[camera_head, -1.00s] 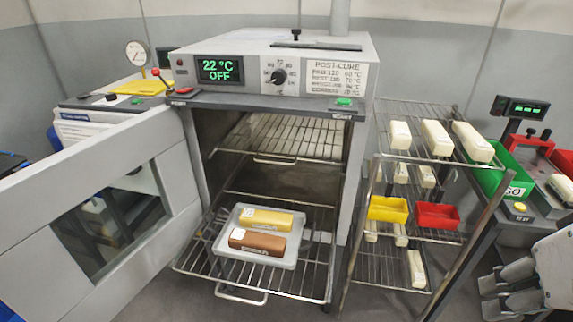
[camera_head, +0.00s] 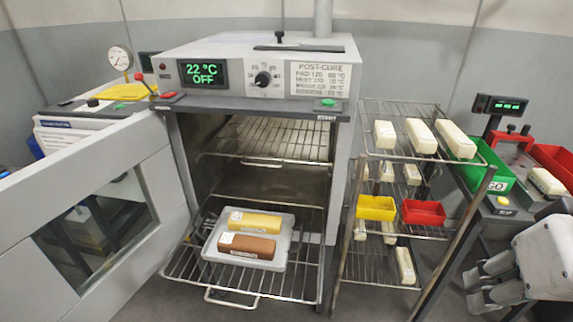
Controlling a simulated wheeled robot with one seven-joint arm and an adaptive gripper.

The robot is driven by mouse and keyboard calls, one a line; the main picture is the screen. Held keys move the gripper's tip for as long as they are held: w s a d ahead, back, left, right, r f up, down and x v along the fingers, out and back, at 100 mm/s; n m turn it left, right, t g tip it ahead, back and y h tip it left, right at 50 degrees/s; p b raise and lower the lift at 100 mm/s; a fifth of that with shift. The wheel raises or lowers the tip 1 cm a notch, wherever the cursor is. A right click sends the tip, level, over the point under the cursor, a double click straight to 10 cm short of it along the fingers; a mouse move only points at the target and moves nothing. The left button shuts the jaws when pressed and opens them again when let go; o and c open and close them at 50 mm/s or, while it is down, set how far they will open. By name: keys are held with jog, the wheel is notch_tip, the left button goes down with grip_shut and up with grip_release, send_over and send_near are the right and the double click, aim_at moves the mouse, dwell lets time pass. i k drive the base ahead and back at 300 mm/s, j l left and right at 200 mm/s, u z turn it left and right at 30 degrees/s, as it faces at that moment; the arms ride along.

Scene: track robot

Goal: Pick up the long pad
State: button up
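Several cream pads of differing lengths lie on the wire rack. On its top shelf are a short pad (camera_head: 384,134) at left, a longer pad (camera_head: 421,136) in the middle and another long pad (camera_head: 456,139) at right. A further cream pad (camera_head: 405,266) lies on the bottom shelf. A yellow block (camera_head: 255,222) and a brown block (camera_head: 247,246) lie side by side on a grey tray (camera_head: 282,262) on the oven's pulled-out shelf. I cannot tell which one the task means. My gripper (camera_head: 471,288) is at the lower right, open and empty, apart from the rack.
The oven (camera_head: 260,108) stands with its door (camera_head: 60,215) swung open to the left. A yellow bin (camera_head: 376,207) and a red bin (camera_head: 423,213) sit on the rack (camera_head: 447,232). A green bin (camera_head: 487,173) and a scale display (camera_head: 503,105) stand right of it.

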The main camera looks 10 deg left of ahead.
aim_at(238, 245)
jog(key=i+l+u, duration=0.1)
jog(key=u, duration=0.3)
jog(key=i+l+u, duration=0.2)
jog(key=u, duration=0.2)
jog(key=i+l+u, duration=0.15)
jog(key=u, duration=0.25)
